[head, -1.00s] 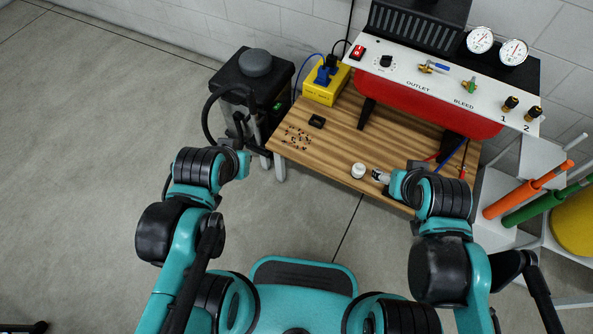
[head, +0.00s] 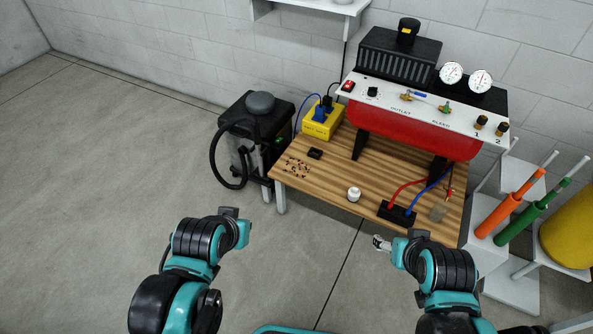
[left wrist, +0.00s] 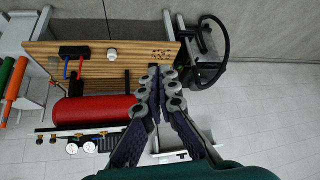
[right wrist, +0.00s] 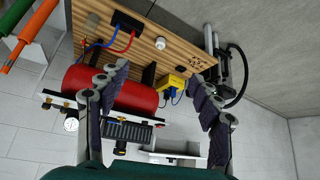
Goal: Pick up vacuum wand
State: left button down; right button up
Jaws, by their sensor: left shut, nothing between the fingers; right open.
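The vacuum (head: 255,130) is a black and grey unit with a round grey lid, standing on the floor at the left end of the wooden bench. Its black hose (head: 214,160) loops down on its left side; it also shows in the left wrist view (left wrist: 226,45). I cannot make out the wand apart from the hose and the vacuum's dark front. My left gripper (head: 231,212) is shut and empty, in front of the vacuum and apart from it; its fingers (left wrist: 162,72) show together in the left wrist view. My right gripper (head: 379,243) is open and empty before the bench's front edge.
The wooden bench (head: 335,180) holds scattered small pieces, a white jar (head: 353,194), a yellow box (head: 322,122) and a red tank (head: 415,130) under a gauge panel. A rack with orange (head: 508,203) and green cylinders stands right. Floor left of the vacuum is clear.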

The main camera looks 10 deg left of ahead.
aim_at(261, 173)
jog(key=i+j, duration=0.25)
jog(key=i, duration=0.2)
jog(key=i+j, duration=0.3)
jog(key=i, duration=0.15)
jog(key=i+j, duration=0.25)
jog(key=i, duration=0.2)
